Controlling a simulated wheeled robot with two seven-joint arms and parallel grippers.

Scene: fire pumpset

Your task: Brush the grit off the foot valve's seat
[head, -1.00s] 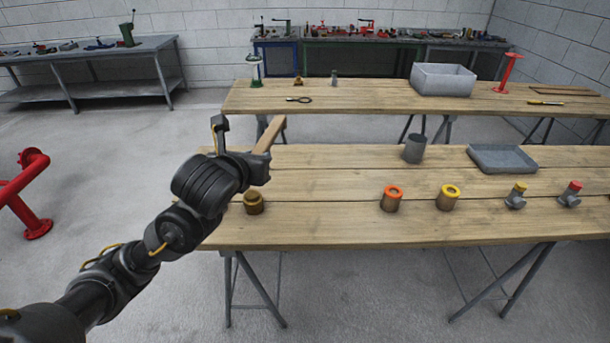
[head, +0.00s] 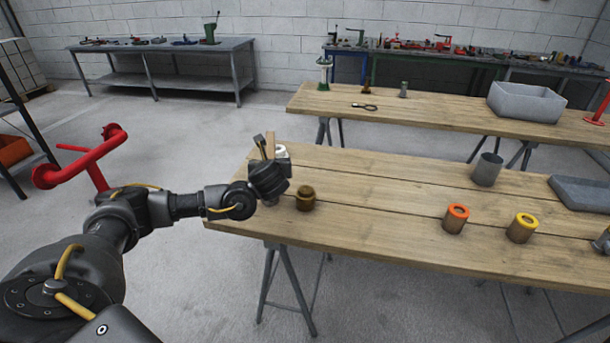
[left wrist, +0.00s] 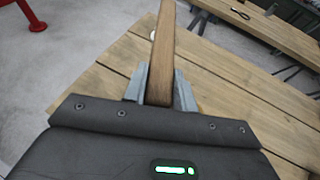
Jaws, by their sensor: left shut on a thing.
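My left gripper (head: 268,155) is shut on a wooden handle (left wrist: 163,50), which shows upright in the head view and runs up from the jaws in the left wrist view. No bristles show, so I cannot tell how the tool ends. The gripper is over the near bench's left end. A short brass-brown fitting (head: 305,198) stands on the bench just right of and nearer than the gripper; I cannot tell whether it is the foot valve, and no grit is distinguishable. A small white thing (head: 281,151) shows partly hidden behind the gripper.
The near bench (head: 390,210) carries an orange-topped cylinder (head: 455,218), a yellow-topped one (head: 522,227), a grey cup (head: 487,169) and a grey tray (head: 590,192). The far bench (head: 440,112) holds a grey bin (head: 526,101). A red pipe (head: 85,160) stands left.

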